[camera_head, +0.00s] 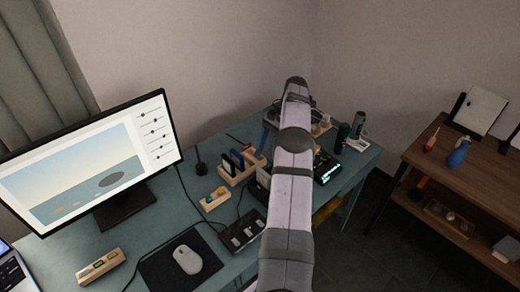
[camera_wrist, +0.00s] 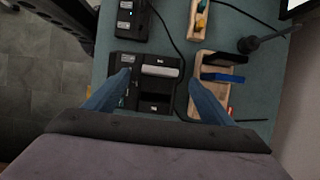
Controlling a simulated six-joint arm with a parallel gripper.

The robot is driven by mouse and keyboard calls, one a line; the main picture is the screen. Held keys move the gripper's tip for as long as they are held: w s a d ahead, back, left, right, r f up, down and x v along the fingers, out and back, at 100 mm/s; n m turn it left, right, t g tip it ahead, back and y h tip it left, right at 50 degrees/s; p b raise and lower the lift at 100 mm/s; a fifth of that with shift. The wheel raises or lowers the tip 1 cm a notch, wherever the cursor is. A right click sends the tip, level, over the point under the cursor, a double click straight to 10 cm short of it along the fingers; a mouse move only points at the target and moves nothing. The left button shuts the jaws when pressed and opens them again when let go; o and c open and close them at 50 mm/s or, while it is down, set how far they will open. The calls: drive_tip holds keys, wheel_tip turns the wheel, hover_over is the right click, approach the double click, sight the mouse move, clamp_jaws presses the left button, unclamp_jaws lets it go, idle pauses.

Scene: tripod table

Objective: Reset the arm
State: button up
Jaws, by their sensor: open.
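My arm (camera_head: 290,170) reaches out over the teal desk (camera_head: 150,215) in the head view. My gripper (camera_wrist: 160,78) shows in the wrist view as two blue fingers spread wide apart, with nothing held between them. A black device with grey and black blocks (camera_wrist: 160,71) lies below, in the gap between the fingers. The right finger is near a wooden rack (camera_wrist: 210,62) that holds black and blue upright pieces. In the head view the arm's own links hide most of the gripper; a bluish part shows beside the far link.
A monitor (camera_head: 90,165) stands on the left, with a mouse (camera_head: 187,259) on a dark mat. A wooden holder (camera_head: 214,199) and a black box (camera_head: 242,233) with a cable lie left of my arm. Bottles (camera_head: 357,122) stand at the far right corner. A brown shelf (camera_head: 450,170) stands apart.

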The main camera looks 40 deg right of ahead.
drive_tip(key=shift+a, duration=0.1)
drive_tip(key=w+a+r+n+g+h, duration=0.1)
drive_tip(key=a+r+n, duration=0.25)
drive_tip(key=a, duration=0.65)
drive_tip(key=a+r+n+h, duration=0.2)
drive_tip(key=a+n, duration=0.3)
drive_tip(key=a, duration=0.4)
drive_tip(key=s+a+f+n+t+h, duration=0.1)
drive_tip(key=s+a+f+n, duration=0.1)
drive_tip(key=s+a+n, duration=0.7)
drive_tip(key=s+a, duration=0.6)
drive_tip(key=s, duration=0.3)
drive_tip(key=shift+s+a+f+h, duration=0.15)
drive_tip(key=shift+a+f+h, duration=0.05)
drive_tip(key=shift+a+h, duration=0.1)
drive_tip(key=shift+d+n, duration=0.1)
drive_tip(key=shift+n, duration=0.15)
